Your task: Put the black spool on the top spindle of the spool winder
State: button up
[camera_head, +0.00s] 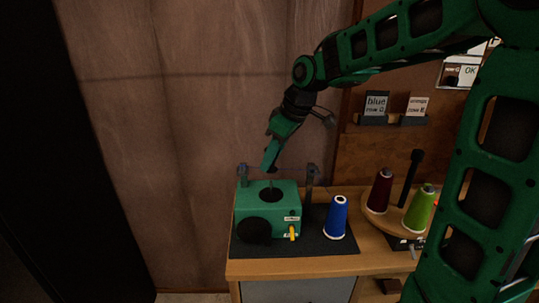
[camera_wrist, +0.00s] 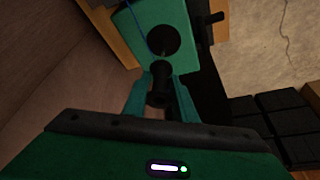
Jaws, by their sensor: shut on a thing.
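The spool winder (camera_head: 285,208) is a green box with a round dark disc on its top and a larger black disc on its front. It also shows in the wrist view (camera_wrist: 190,14), with the dark top disc (camera_wrist: 164,40). My gripper (camera_wrist: 160,88) is shut on the black spool (camera_wrist: 159,71), which lies between its two green fingers. In the head view my gripper (camera_head: 271,160) is above the winder's top, pointing down. The spool looks lined up close to the top disc in the wrist view. Whether it touches the spindle is hidden.
The winder stands on a dark mat (camera_head: 315,247) on a wooden cabinet. A blue cone (camera_head: 337,217) stands right of it. A round wooden stand (camera_head: 374,209) carries a dark red cone (camera_head: 379,190) and a green cone (camera_head: 420,209). Two upright posts rise behind the winder.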

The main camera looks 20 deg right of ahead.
aim_at(271, 182)
jog(key=shift+f, duration=3.55)
jog(key=shift+s+f, duration=0.1)
jog(key=shift+f, duration=0.2)
jog(key=o, duration=1.1)
jog(key=shift+d+r, duration=0.1)
jog(key=shift+r, duration=0.05)
jog(key=v, duration=1)
jog(key=s+d+f+m+g+h, duration=0.1)
jog(key=s+d+m, duration=0.3)
jog(key=s, duration=0.5)
jog(key=s+d+f+m+g+h, duration=0.1)
jog(key=s+d+f+m, duration=0.3)
jog(key=s, duration=0.6)
jog(key=s+d+f+m+g, duration=0.1)
jog(key=s+d+f+m, duration=0.2)
jog(key=s+d+m, duration=0.3)
jog(key=s, duration=0.3)
jog(key=shift+s+d+f+m+h, duration=0.25)
jog(key=shift+m+h, duration=0.15)
